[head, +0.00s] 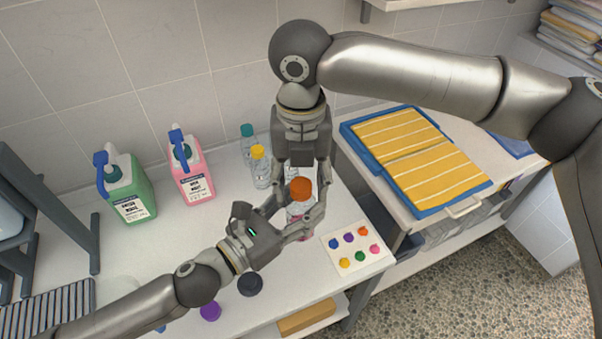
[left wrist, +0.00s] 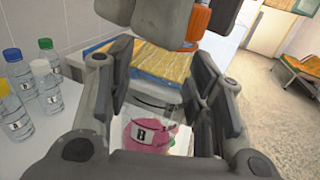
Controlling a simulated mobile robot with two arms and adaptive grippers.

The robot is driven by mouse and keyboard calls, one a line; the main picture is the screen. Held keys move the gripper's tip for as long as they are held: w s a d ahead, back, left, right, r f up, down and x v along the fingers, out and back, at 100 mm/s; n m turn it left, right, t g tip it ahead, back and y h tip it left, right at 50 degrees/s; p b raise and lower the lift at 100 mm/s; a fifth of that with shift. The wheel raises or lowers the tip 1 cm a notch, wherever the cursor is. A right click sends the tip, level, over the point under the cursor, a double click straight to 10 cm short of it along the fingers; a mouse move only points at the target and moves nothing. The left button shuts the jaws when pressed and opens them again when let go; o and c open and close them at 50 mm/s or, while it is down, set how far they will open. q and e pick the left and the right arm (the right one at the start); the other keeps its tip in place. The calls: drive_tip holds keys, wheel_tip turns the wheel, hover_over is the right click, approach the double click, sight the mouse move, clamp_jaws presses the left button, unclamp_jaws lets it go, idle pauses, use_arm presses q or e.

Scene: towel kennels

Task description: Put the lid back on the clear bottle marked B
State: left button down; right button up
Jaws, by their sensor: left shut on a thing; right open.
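The clear bottle marked B (left wrist: 150,135) has a white label and pink in its lower part. My left gripper (head: 296,226) is shut around it; its fingers stand on both sides of the bottle in the left wrist view (left wrist: 160,120). An orange lid (head: 301,188) shows over the bottle's top in the head view. In the left wrist view orange (left wrist: 198,20) shows by my right gripper's fingers. My right gripper (head: 303,185) comes down from above and is open around the lid. I cannot tell whether the lid touches the bottle's neck.
Capped clear bottles (head: 260,168) stand behind the grippers. Green (head: 128,190) and pink (head: 193,178) jugs stand at the left. A card with coloured dots (head: 352,248) lies right of bottle B. A purple lid (head: 210,311) and dark disc (head: 250,284) lie in front.

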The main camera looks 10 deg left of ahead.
drive_tip(key=c, duration=1.1)
drive_tip(key=m, duration=0.7)
drive_tip(key=shift+m, duration=0.3)
drive_tip(key=m, duration=1.9)
drive_tip(key=shift+m, duration=0.3)
drive_tip(key=m, duration=0.3)
drive_tip(key=shift+m, duration=0.4)
drive_tip(key=o, duration=1.2)
